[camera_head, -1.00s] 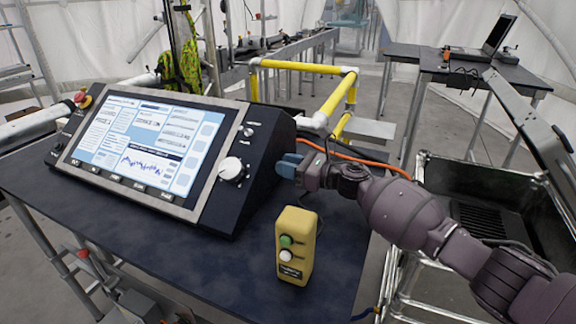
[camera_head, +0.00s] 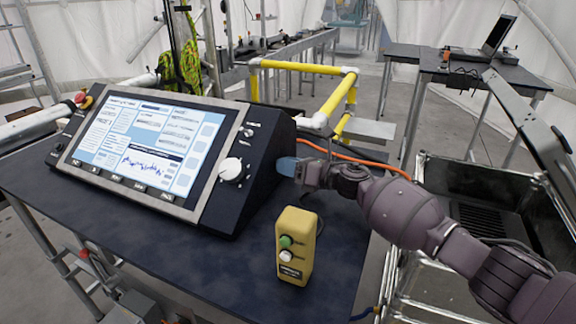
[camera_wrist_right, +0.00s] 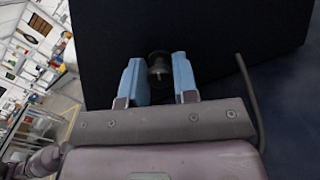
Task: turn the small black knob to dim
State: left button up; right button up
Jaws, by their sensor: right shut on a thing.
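The small black knob (camera_wrist_right: 158,66) sticks out from the dark side panel of the console (camera_head: 262,185). In the right wrist view it sits between the two blue fingertips of my right gripper (camera_wrist_right: 158,78), which are shut on it. In the head view my right gripper (camera_head: 288,167) reaches the console's right side from the right, and its fingers and the panel hide the knob. My left gripper is not in view.
The console's front has a lit screen (camera_head: 140,148) and a larger white knob (camera_head: 232,169). A yellow button box (camera_head: 296,246) stands upright on the dark table (camera_head: 190,265), just below my right gripper. An orange cable (camera_head: 370,164) runs behind the gripper.

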jog(key=shift+m, duration=1.1)
jog(key=o, duration=0.9)
jog(key=shift+c, duration=0.2)
jog(key=v, duration=1)
jog(key=shift+s+d+p, duration=0.1)
jog(key=shift+d+p, duration=0.25)
jog(key=shift+d, duration=0.05)
